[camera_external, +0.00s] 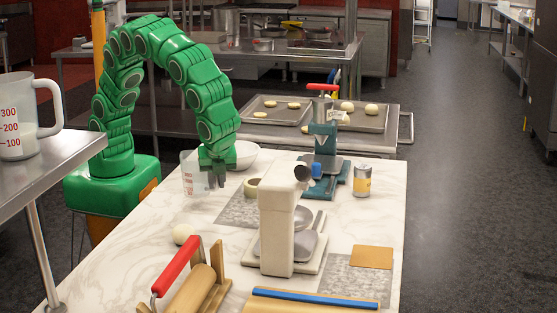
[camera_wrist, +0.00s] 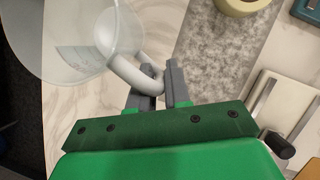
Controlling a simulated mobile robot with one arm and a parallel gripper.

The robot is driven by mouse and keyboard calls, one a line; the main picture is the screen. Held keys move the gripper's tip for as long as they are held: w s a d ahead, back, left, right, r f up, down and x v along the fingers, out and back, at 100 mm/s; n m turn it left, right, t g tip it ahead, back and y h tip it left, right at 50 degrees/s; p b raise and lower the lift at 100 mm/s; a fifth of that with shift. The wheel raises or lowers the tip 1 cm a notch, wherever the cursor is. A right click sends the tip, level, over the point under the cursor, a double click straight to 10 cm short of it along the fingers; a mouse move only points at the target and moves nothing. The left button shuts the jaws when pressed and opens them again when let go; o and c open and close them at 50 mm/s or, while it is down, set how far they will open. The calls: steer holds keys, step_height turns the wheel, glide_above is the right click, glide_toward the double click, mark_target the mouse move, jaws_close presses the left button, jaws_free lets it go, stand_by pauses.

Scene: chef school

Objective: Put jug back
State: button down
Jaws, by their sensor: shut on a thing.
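A clear measuring jug with red markings (camera_external: 192,176) is at the far left part of the marble table. It also shows in the wrist view (camera_wrist: 72,42), at the upper left, with its pale handle reaching toward my fingers. My gripper (camera_external: 216,178) is right beside the jug, pointing down. In the wrist view its grey fingertips (camera_wrist: 162,82) are shut on the jug's handle. I cannot tell whether the jug's base touches the table. A second, larger-looking measuring jug (camera_external: 18,125) with some white content stands on a metal surface at the left.
Trays (camera_external: 372,120) of dough lie behind.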

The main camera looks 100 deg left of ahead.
mark_target(218, 190)
steer(key=shift+w+d+f, duration=0.1)
steer(key=shift+w+f, duration=0.05)
steer(key=shift+f, duration=1.6)
steer(key=shift+f, duration=0.1)
steer(key=c, duration=1.1)
jaws_free()
steer(key=v, duration=1.2)
